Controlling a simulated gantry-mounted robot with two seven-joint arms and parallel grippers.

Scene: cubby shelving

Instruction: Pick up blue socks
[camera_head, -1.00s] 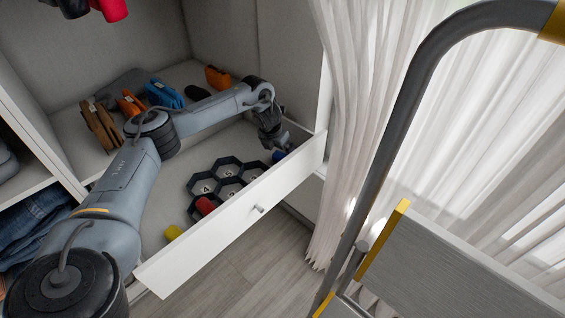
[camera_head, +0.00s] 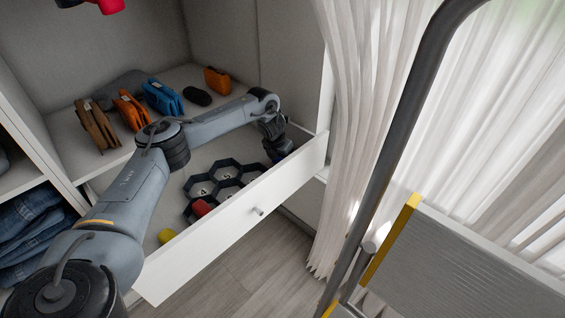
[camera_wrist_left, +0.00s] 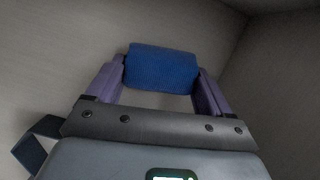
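The blue socks (camera_wrist_left: 162,68) are a rolled, ribbed bundle in the left wrist view, lying on the pale drawer floor. My left gripper (camera_wrist_left: 160,80) has its two purple fingers spread, one at each end of the bundle. I cannot tell whether they press on it. In the head view my left gripper (camera_head: 277,152) reaches down into the far right end of the open drawer (camera_head: 235,228), and it mostly hides the blue socks there. My right gripper is not in view.
A dark hexagonal organizer (camera_head: 227,167) stands in the drawer, with red socks (camera_head: 203,207) in a cell and yellow socks (camera_head: 166,236) near the front. Several wallets, including a blue one (camera_head: 162,98), stand on the shelf behind. A curtain (camera_head: 360,130) hangs to the right.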

